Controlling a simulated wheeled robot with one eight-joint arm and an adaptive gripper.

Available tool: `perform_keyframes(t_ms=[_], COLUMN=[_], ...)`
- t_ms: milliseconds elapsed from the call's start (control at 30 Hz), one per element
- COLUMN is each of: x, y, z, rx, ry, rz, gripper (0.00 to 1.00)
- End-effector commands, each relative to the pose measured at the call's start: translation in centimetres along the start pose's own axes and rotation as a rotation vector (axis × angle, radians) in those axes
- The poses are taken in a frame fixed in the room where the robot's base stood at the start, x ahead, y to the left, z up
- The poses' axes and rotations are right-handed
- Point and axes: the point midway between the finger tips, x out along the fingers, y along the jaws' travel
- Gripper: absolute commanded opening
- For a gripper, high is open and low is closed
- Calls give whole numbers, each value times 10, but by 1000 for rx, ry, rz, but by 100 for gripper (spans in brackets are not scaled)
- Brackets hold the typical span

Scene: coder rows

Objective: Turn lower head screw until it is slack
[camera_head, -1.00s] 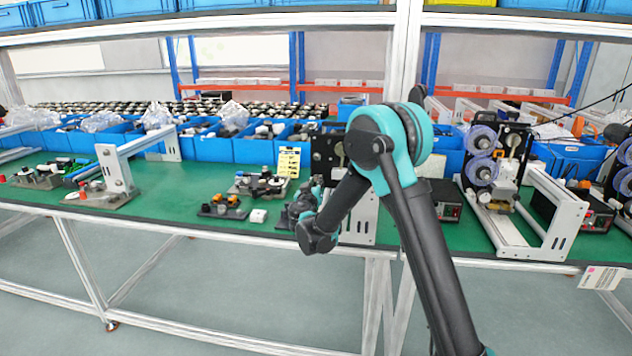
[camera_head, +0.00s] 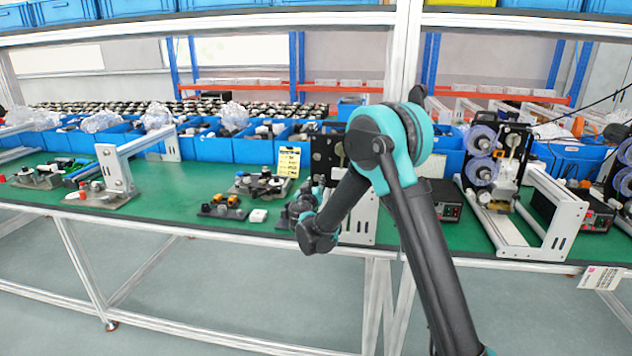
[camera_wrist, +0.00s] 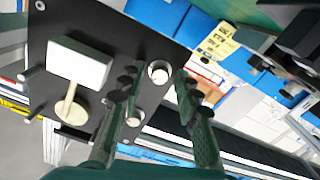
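A black plate (camera_wrist: 125,38) fills the left and middle of the wrist view. It has two round openings with pale, metallic round parts inside, which look like the head screws: one screw (camera_wrist: 159,72) at the upper right and another (camera_wrist: 134,118) lower down. I cannot tell which is the lower head screw. My gripper (camera_wrist: 156,82) is open, its dark ridged fingers either side of the first opening; contact is not clear. In the head view the black plate (camera_head: 324,152) stands on the bench behind my arm, and my gripper there is mostly hidden by the arm.
A cream block (camera_wrist: 80,60) and a cream disc (camera_wrist: 70,112) project from the plate beside the left finger. The green bench (camera_head: 180,208) carries small fixtures, a white frame (camera_head: 114,168) and a reel machine (camera_head: 482,155). Blue bins (camera_head: 250,150) line its back.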

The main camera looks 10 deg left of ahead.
Motion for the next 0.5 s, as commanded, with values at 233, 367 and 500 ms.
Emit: perform_keyframes(t_ms=[233, 367, 500], x=[0, 0, 0], y=[0, 0, 0], z=[0, 0, 0], rx=[309, 471, 623], ry=[0, 0, 0], rz=[0, 0, 0], gripper=[33, 33, 33])
